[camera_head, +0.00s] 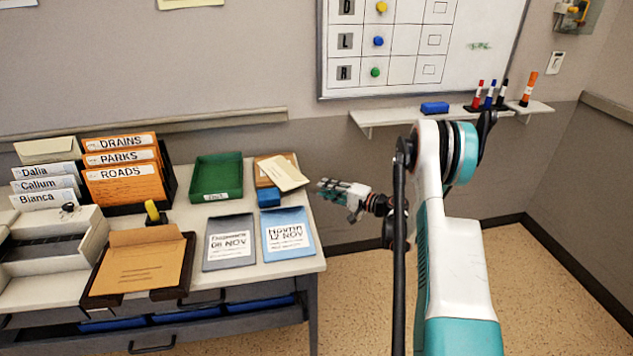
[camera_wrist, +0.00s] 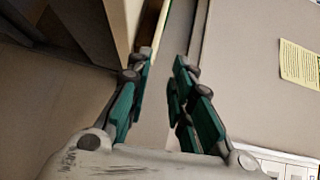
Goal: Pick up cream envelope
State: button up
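A cream envelope (camera_head: 284,173) lies tilted at the back right of the desk, on top of a brown folder or box (camera_head: 263,178). Its right end reaches toward the desk's right edge. My gripper (camera_head: 323,188) is just right of it, beyond the desk edge, with its fingers pointing left at it and a small gap between. In the wrist view my gripper (camera_wrist: 162,80) is open and nothing is clasped. A thin pale strip (camera_wrist: 159,28) shows ahead between the fingers; I cannot tell surely whether it is the envelope's edge.
A blue block (camera_head: 269,197) stands below the envelope. A green tray (camera_head: 217,178) is to its left, and grey and blue date folders (camera_head: 288,234) lie in front. Another cream envelope-like item (camera_head: 48,150) is at far left. The wall is close behind.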

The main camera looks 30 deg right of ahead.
aim_at(308, 182)
jog(key=shift+t, duration=0.4)
jog(key=shift+w+d+f+x, duration=0.1)
jog(key=shift+d+f+x, duration=0.15)
jog(key=shift+x, duration=1.1)
jog(key=shift+w+d+f+x, duration=0.1)
jog(key=shift+f+x, duration=0.15)
jog(key=shift+x, duration=1.1)
jog(key=shift+w+d+f+x, duration=0.1)
jog(key=shift+d+f+x, duration=0.1)
jog(key=shift+x, duration=1.15)
grip_shut()
jog(key=shift+r+p, duration=0.4)
jog(key=shift+r, duration=0.85)
